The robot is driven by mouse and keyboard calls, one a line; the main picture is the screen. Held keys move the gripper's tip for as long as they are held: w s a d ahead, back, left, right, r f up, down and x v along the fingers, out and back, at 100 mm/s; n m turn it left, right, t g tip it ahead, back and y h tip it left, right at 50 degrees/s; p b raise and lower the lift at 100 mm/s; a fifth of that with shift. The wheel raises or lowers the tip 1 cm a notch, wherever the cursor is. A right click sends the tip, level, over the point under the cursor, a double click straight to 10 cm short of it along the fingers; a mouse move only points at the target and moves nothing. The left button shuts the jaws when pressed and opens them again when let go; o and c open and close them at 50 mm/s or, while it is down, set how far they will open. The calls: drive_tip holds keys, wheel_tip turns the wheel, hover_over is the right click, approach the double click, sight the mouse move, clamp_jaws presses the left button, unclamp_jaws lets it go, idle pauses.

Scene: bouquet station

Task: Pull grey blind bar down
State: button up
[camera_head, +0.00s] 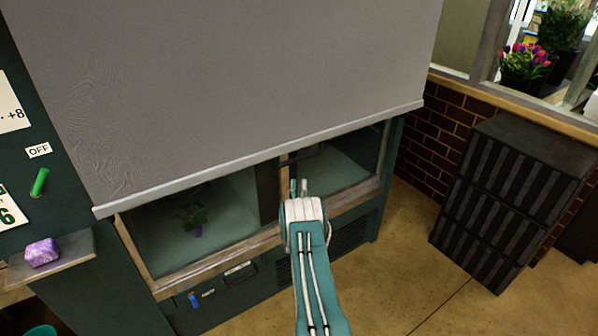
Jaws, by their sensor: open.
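The grey blind (230,80) hangs over most of the glass-fronted cabinet. Its grey bar (262,155) runs along the lower edge, rising from lower left to upper right. Below the bar, the lower strip of the cabinet (205,265) shows uncovered, with a small plant (194,217) behind the left pane. My gripper (298,187) is in front of the cabinet's middle post, appearing just below the bar in the picture. Its fingers are small in view and look empty. I cannot tell the depth gap between fingers and bar.
A green switch (40,182) by an OFF label and a shelf (75,258) with a purple object (42,252) are at the left. A blue knob (193,299) is low on the cabinet. A dark slatted box (510,195) stands right. The floor (410,260) between is clear.

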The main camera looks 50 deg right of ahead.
sight(299, 159)
drive_tip(key=w+d+r+m+g, duration=0.1)
drive_tip(key=d+m+g, duration=0.1)
drive_tip(key=m, duration=0.9)
drive_tip(key=w+d+r+m+g+y, duration=0.1)
drive_tip(key=w+r+m+g, duration=0.1)
drive_tip(key=m, duration=1)
drive_tip(key=w+d+r+m+g, duration=0.2)
drive_tip(key=m+g, duration=0.1)
drive_tip(key=m, duration=0.9)
drive_tip(key=shift+d, duration=0.3)
clamp_jaws()
